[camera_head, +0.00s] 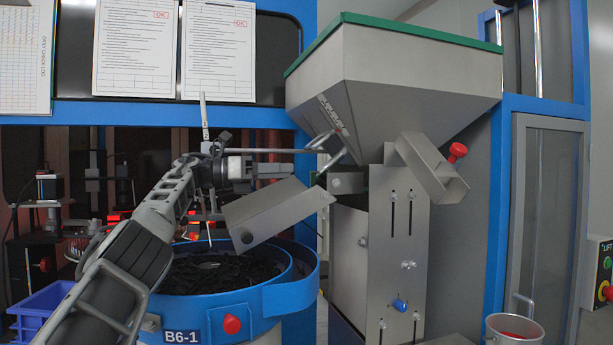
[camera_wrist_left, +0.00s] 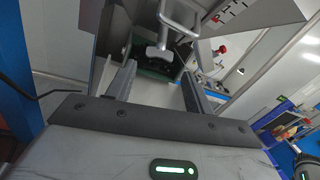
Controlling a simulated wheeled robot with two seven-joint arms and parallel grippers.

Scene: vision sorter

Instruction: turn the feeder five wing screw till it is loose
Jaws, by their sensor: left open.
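My left gripper (camera_head: 280,162) reaches in from the left, just above the tilted metal chute (camera_head: 275,208) and below the hopper. The wrist view shows its two fingers (camera_wrist_left: 158,88) apart, with nothing between them. A pale, T-shaped metal piece (camera_wrist_left: 160,52), which looks like the wing screw, shows just beyond the fingertips, apart from them. In the head view, bright metal pieces (camera_head: 336,158) stick out under the hopper; I cannot tell which is the screw. No feeder number is readable there. My right gripper is not in view.
The steel hopper (camera_head: 400,85) with a green rim hangs over the chute. The blue bowl (camera_head: 292,297) labelled B6-1 holds dark parts below my arm. A red knob (camera_head: 457,149) and blue knob (camera_head: 400,304) are on the feeder stand. A metal pot (camera_head: 513,328) stands at lower right.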

